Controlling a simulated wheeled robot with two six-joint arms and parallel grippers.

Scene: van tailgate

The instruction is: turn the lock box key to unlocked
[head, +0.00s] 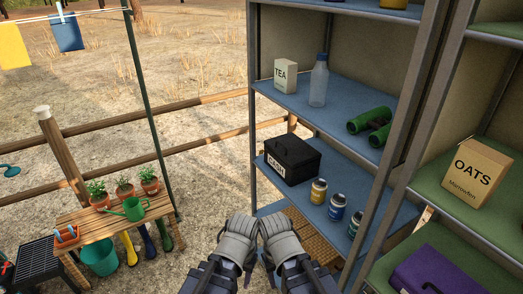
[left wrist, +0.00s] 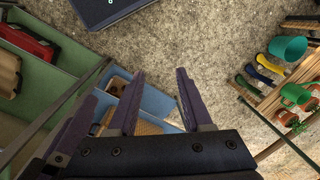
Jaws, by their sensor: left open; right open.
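A black box (head: 290,162) with a white label on its front sits on the middle blue shelf in the head view. No key can be made out. My left gripper (left wrist: 160,90) is open and empty in the left wrist view, with its dark fingers apart. In the head view my two arms come together at the bottom centre, in front of and below the black box, apart from it. My right gripper (head: 276,228) is beside the left one there; its fingertips are hard to make out.
The blue shelf unit (head: 290,95) also holds a tea box (head: 285,76), a bottle (head: 319,82), green binoculars (head: 370,124) and several small cans. Right of it, green shelves hold an oats box (head: 475,175) and a purple case (head: 440,268). A wooden bench (head: 118,219) stands left.

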